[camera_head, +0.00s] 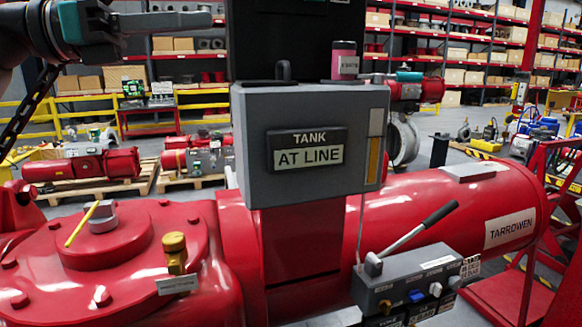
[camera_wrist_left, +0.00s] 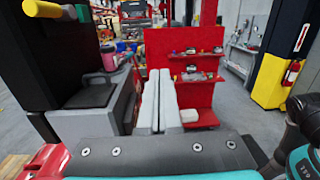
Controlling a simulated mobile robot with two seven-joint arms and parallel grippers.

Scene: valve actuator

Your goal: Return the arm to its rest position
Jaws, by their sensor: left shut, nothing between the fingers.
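My left gripper (camera_head: 205,19) is at the top left of the head view, with its fingers pointing right. Its two grey fingers (camera_wrist_left: 160,95) lie together in the left wrist view, shut with nothing between them. The gripper is raised above the red actuator (camera_head: 130,235) and left of the grey box (camera_head: 255,110), which bears a sign reading TANK AT LINE (camera_head: 306,150). My right gripper is not in view.
A pink-and-grey tagged part (camera_head: 345,60) stands on the grey box. A lever (camera_head: 420,228) rises from a control block (camera_head: 410,285) at the lower right. A yellow rod (camera_head: 82,224) lies on the actuator cover. A red shelf stand (camera_wrist_left: 185,80) is beyond my fingers.

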